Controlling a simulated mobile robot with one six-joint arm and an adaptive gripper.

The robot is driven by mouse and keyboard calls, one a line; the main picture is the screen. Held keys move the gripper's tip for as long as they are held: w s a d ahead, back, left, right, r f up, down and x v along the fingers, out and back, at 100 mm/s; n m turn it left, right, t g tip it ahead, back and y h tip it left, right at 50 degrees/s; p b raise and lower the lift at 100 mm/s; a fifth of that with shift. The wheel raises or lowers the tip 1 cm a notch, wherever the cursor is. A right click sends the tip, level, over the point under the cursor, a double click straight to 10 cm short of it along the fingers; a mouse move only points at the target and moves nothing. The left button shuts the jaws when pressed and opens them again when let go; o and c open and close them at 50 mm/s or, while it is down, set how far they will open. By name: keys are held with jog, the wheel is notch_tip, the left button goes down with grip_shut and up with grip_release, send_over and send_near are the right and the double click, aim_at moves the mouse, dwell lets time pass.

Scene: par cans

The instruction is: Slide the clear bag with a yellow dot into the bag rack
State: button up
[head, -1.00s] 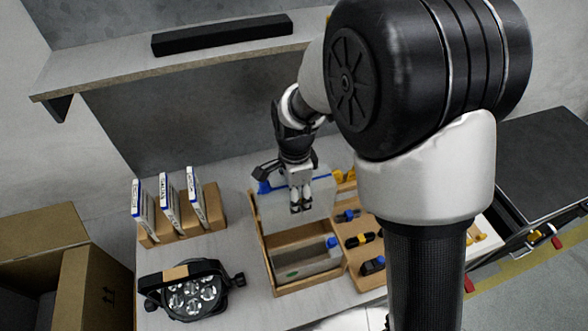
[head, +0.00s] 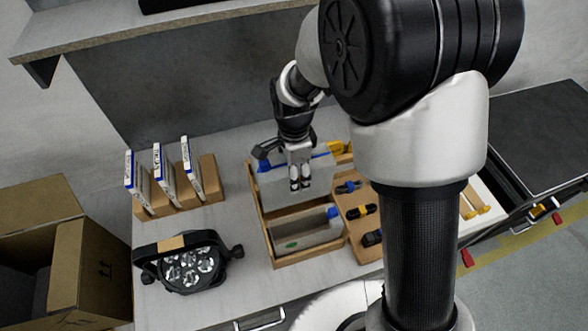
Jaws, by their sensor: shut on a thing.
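My gripper (head: 300,184) is shut on a clear, greyish bag (head: 273,189) with a blue strip along its top edge. The bag hangs upright at the back part of the wooden bag rack (head: 292,260), its lower part at or inside the rack; how deep I cannot tell. No yellow dot shows on it; the gripper covers part of its face. Another clear bag (head: 310,233) with a green dot and a blue end piece stands in the front part of the rack.
A wooden holder with several upright white packs (head: 165,175) stands left, and a black multi-lens lamp (head: 187,263) front left. A wooden tray with black clamps (head: 362,211) adjoins the rack's right. A shelf (head: 120,28) overhangs behind. Cardboard boxes (head: 85,260) stand far left.

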jog(key=shift+f+b, duration=2.85)
jog(key=shift+f, duration=1.35)
jog(key=shift+s+d+f, duration=0.1)
jog(key=shift+s+f, duration=0.1)
jog(key=shift+o, duration=0.2)
jog(key=shift+f, duration=0.1)
jog(key=o, duration=0.9)
jog(key=shift+f, duration=0.1)
jog(key=shift+c, duration=0.2)
jog(key=shift+o, duration=0.9)
jog(key=shift+w, duration=0.1)
jog(key=shift+r, duration=0.2)
jog(key=shift+w+r, duration=0.1)
jog(key=shift+r, duration=0.05)
notch_tip(320, 180, up, 12)
jog(key=shift+f, duration=0.2)
